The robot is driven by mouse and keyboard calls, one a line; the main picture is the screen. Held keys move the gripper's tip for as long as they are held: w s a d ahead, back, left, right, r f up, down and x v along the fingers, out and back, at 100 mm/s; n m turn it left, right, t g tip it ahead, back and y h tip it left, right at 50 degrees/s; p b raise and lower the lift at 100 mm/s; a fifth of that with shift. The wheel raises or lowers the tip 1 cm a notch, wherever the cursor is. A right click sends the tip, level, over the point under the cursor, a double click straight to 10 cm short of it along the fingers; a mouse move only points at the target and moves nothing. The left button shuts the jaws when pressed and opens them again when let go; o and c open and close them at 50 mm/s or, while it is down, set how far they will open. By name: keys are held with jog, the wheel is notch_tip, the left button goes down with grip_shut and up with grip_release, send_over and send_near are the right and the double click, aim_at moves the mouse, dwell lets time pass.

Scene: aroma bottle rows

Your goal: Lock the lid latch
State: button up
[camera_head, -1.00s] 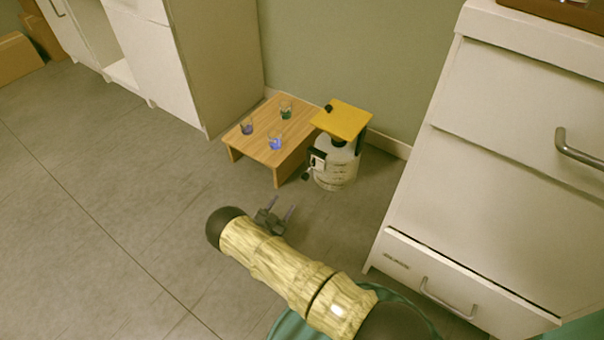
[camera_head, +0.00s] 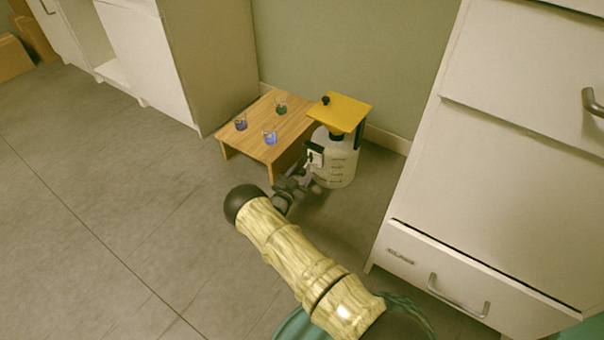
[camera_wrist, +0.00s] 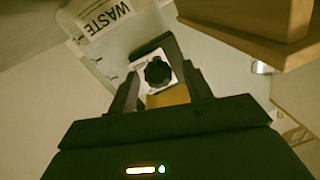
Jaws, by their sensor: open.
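A whitish round waste container (camera_head: 337,172) stands on the floor with a flat yellow lid (camera_head: 341,111) over its top. The lid lies level and has a small black knob near its left corner. A white latch plate (camera_head: 315,155) is on the container's side; in the wrist view the plate (camera_wrist: 143,54) carries a dark lobed knob (camera_wrist: 158,72). My gripper (camera_head: 300,180) is close to the container's latch side. In the wrist view my open gripper (camera_wrist: 155,66) has one finger on each side of the dark knob. Whether they touch it is unclear.
A low wooden table (camera_head: 255,145) with several small glasses stands close to the left of the container. A white drawer cabinet (camera_head: 480,170) is to the right and a wall is behind. Open floor (camera_head: 120,200) lies to the left.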

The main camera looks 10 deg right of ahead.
jog(key=b+x, duration=0.1)
jog(key=x, duration=0.1)
jog(key=shift+w+d+f, duration=0.15)
jog(key=shift+d+f, duration=0.05)
jog(key=shift+d, duration=0.05)
jog(key=shift+w+d+r, duration=0.2)
jog(key=shift+w+d, duration=0.05)
jog(key=shift+w, duration=0.1)
jog(key=shift+c, duration=0.4)
